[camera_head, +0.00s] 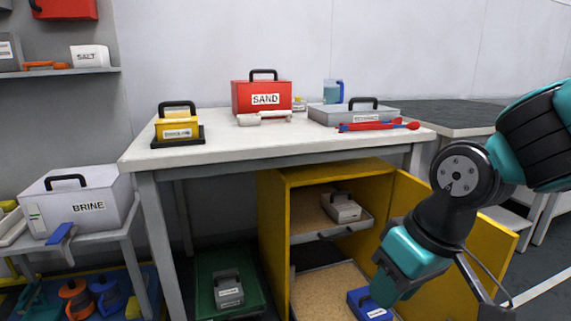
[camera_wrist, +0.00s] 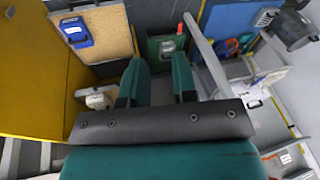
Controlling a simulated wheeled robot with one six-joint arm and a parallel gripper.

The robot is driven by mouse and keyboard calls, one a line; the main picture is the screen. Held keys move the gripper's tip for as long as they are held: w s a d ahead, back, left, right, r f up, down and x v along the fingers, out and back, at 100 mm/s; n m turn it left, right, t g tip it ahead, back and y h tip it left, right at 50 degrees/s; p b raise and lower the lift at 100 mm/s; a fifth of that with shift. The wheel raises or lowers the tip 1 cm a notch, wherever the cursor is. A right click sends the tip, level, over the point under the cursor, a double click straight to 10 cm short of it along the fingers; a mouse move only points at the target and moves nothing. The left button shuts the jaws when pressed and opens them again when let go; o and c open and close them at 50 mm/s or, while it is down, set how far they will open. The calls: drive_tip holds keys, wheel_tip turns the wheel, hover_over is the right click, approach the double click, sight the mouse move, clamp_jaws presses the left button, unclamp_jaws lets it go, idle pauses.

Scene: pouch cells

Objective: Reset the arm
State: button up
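My arm reaches in from the right in the head view, in front of the yellow cabinet (camera_head: 272,230). My gripper (camera_head: 383,288) points down and left near the cabinet's open right side. In the wrist view my gripper (camera_wrist: 160,80) has its two teal fingers apart with nothing between them. A green tray (camera_wrist: 158,48) holding a grey labelled case (camera_wrist: 166,50) shows beyond the fingertips. In the head view a blue case (camera_head: 366,303) lies on the cabinet's bottom board, just left of the gripper and partly behind it. Whether they touch cannot be told.
A white table (camera_head: 300,145) holds a red SAND case (camera_head: 262,97), a yellow case (camera_head: 177,124), a grey case (camera_head: 355,113) and red tongs (camera_head: 380,125). The cabinet's open yellow door (camera_head: 490,250) stands behind my arm. A grey case (camera_head: 341,207) sits on the cabinet's shelf.

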drive_tip(key=s+r+n+g, duration=0.1)
drive_tip(key=s+r, duration=0.2)
drive_tip(key=s, duration=0.7)
wheel_tip(320, 180, up, 35)
drive_tip(key=p, duration=3.5)
drive_tip(key=shift+d+y, duration=0.35)
drive_tip(key=shift+y, duration=0.05)
